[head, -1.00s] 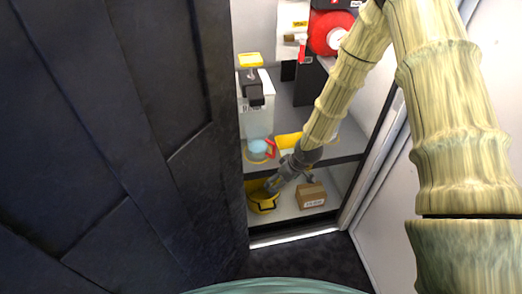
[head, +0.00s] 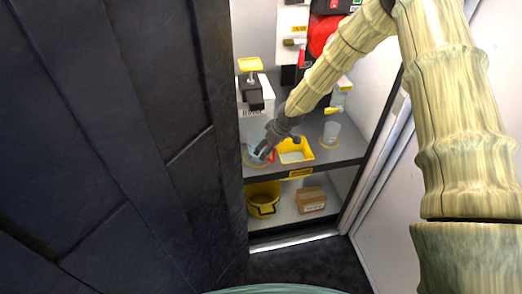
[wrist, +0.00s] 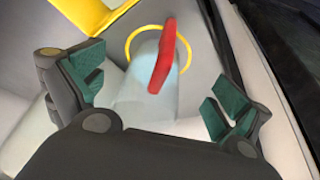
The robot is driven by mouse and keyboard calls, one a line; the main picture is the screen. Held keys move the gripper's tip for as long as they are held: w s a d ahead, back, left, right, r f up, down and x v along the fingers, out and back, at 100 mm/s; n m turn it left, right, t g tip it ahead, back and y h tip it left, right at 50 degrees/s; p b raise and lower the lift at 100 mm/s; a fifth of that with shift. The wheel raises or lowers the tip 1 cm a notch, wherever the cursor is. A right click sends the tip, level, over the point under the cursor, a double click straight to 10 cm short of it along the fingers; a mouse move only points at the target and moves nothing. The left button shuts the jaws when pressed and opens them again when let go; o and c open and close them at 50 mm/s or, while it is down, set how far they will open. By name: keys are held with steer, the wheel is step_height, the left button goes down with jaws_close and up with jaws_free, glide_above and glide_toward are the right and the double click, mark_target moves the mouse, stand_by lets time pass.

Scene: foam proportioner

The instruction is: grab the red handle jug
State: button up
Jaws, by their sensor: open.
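The jug (wrist: 140,95) is a pale translucent vessel with a red handle (wrist: 162,58). In the wrist view it lies between and beyond the open fingers of my gripper (wrist: 160,98), with the handle towards the top. A yellow ring (wrist: 188,52) shows around it on the shelf. In the head view my gripper (head: 268,148) is at the jug on the upper shelf and hides most of it. A bit of the red handle (head: 271,156) shows beside the fingers. I cannot tell whether the fingers touch the jug.
A yellow tray (head: 295,151) stands right of the jug, with a clear beaker (head: 330,134) farther right. A white container (head: 256,115) stands behind the jug. The lower shelf holds a yellow bucket (head: 263,198) and a cardboard box (head: 311,200). A dark door (head: 110,150) borders the left.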

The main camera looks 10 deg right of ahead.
mark_target(259, 141)
steer(key=shift+w+a+f+p, duration=0.2)
steer(key=shift+w+a, duration=0.3)
steer(key=shift+w, duration=0.2)
steer(key=shift+w+a+f+p, duration=0.15)
steer(key=shift+w+a+p, duration=0.1)
steer(key=shift+w+a, duration=0.4)
steer(key=shift+w+a+f+p, duration=0.2)
steer(key=shift+w+a, duration=0.2)
steer(key=shift+w, duration=0.4)
steer(key=c, duration=1.3)
